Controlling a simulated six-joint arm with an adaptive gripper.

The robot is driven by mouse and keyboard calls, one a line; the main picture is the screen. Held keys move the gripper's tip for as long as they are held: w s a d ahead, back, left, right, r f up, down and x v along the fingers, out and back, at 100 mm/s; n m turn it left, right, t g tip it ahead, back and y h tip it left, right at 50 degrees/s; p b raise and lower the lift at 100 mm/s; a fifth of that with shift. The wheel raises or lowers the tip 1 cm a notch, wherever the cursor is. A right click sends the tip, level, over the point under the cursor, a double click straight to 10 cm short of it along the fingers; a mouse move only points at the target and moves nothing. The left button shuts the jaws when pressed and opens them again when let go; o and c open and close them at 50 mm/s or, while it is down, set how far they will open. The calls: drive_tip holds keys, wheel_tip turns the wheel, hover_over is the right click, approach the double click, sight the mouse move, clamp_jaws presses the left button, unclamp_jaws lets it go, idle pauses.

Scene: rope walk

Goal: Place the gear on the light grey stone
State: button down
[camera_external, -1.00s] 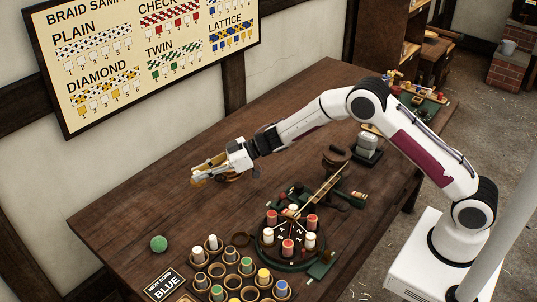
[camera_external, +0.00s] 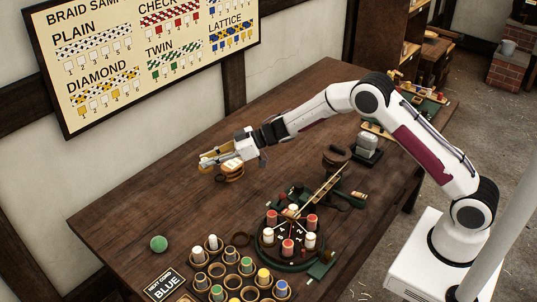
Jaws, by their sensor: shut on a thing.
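My gripper (camera_external: 206,163) is over the far left part of the table, its fingers pointing left. It is shut on a small golden-yellow piece, which seems to be the gear (camera_external: 209,157); the fingers hide much of its shape. The light grey stone (camera_external: 368,142) stands on a dark base at the right rear of the table, beneath my raised arm and well to the right of the gripper. Its top looks bare.
A tan coiled thing (camera_external: 233,175) lies just below my gripper. A round braiding stand (camera_external: 289,262) with colored bobbins and a long wooden arm (camera_external: 322,190) occupies the middle. A spool (camera_external: 336,157) stands left of the stone. A green ball (camera_external: 159,244) is at left.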

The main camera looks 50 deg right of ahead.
drive_tip(key=w+d+r+m+t+h, duration=0.1)
drive_tip(key=d+r+m, duration=0.15)
drive_tip(key=d, duration=0.85)
drive_tip(key=w+d+r+m+t+h, duration=0.1)
drive_tip(key=d+r+h, duration=0.15)
drive_tip(key=d, duration=0.85)
drive_tip(key=s+d+r+m+t+h, duration=0.15)
drive_tip(key=s+d, duration=0.25)
drive_tip(key=d, duration=0.6)
drive_tip(key=s+d+r+m+h, duration=0.1)
drive_tip(key=s+d+r, duration=0.3)
drive_tip(key=d, duration=0.7)
drive_tip(key=s+d+m+h, duration=0.3)
drive_tip(key=s+d, duration=1.1)
drive_tip(key=s, duration=1.2)
drive_tip(key=shift+n+t+y, duration=0.25)
drive_tip(key=shift+n+y, duration=0.25)
drive_tip(key=shift+n, duration=0.2)
drive_tip(key=a, duration=0.1)
drive_tip(key=s+a, duration=0.1)
drive_tip(key=a, duration=0.1)
drive_tip(key=a+f, duration=0.1)
drive_tip(key=a, duration=0.1)
drive_tip(key=shift+s, duration=0.4)
drive_tip(key=shift+d+f, duration=0.1)
drive_tip(key=shift+f, duration=0.05)
